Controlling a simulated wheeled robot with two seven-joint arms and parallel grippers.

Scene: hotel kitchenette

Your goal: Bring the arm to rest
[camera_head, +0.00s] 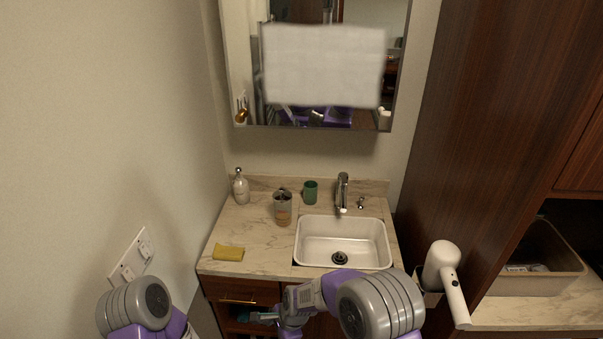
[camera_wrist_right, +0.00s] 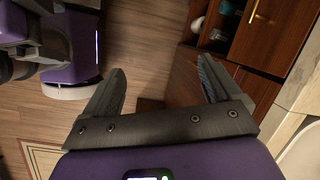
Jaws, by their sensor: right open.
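My right arm reaches in from the bottom right of the head view, in front of the sink cabinet (camera_head: 238,291). My right gripper (camera_wrist_right: 160,72) is open in the right wrist view, with nothing between its fingers. It is low, above the wooden floor (camera_wrist_right: 150,50) and beside the cabinet front. In the head view, the right wrist is at the bottom edge, below the counter edge, and its fingers are not clear. Only part of my left arm shows at the bottom left, and its gripper is out of view.
The counter (camera_head: 255,215) holds a yellow sponge (camera_head: 228,253), a soap bottle (camera_head: 240,188), a glass tumbler (camera_head: 282,208) and a green cup (camera_head: 310,192). The white sink (camera_head: 318,223) is empty. A white hair dryer (camera_head: 446,275) hangs at right near a bin (camera_head: 530,285). An outlet (camera_head: 130,258) is at left.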

